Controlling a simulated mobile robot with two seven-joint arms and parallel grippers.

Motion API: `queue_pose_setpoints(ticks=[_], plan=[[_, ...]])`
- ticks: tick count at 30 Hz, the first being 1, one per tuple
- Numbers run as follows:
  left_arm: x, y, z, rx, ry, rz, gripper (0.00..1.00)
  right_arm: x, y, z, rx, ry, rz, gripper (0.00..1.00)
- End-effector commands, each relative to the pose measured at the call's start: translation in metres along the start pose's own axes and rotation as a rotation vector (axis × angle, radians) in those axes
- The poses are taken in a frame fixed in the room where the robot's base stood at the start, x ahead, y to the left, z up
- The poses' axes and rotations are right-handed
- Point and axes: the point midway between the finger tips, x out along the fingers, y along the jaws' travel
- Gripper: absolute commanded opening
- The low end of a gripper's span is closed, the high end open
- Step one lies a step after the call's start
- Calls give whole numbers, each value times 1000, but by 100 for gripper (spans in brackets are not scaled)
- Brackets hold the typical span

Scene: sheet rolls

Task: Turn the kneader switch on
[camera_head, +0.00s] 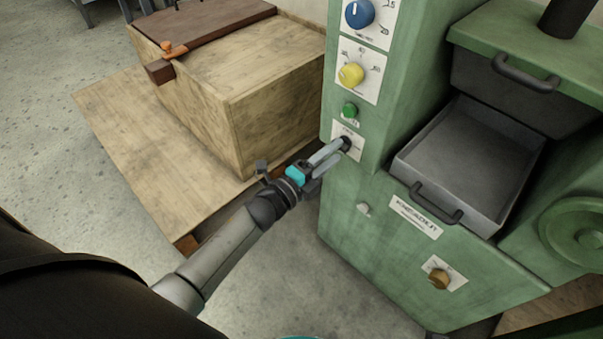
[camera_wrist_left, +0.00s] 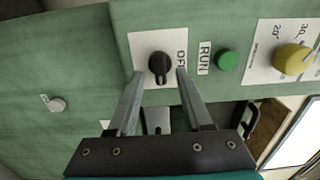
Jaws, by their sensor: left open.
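The kneader is a green machine (camera_head: 380,235) on the right in the head view. A black rotary switch (camera_wrist_left: 159,67) sits on a white plate in the left wrist view, with letters that look like "OFF" beside it. In the head view the same switch (camera_head: 346,142) is partly hidden by my fingertips. My left gripper (camera_head: 338,148) is at this switch. In the left wrist view my left gripper (camera_wrist_left: 158,76) is open, with one finger on either side of the knob; I cannot tell whether they touch it. My right gripper is not in view.
Near the switch are a green button (camera_head: 350,110), a yellow knob (camera_head: 351,75) and a blue knob (camera_head: 359,13). A grey tray with a handle (camera_head: 436,204) juts out to the right. A wooden box (camera_head: 205,115) stands on the left.

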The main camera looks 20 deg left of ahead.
Motion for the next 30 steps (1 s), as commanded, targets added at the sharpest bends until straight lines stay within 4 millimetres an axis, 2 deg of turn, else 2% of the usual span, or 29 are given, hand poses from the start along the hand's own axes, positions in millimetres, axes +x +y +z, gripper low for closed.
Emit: queue_pose_setpoints(ticks=[12, 18, 24, 30], plan=[[-86, -1, 0, -1, -3, 5, 50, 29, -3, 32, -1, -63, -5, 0], [-118, -1, 0, 0, -2, 3, 50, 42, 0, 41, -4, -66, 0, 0], [-133, -1, 0, -1, -2, 1, 50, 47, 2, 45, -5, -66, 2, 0], [-134, 0, 0, 0, -1, 0, 50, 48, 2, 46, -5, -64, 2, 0]])
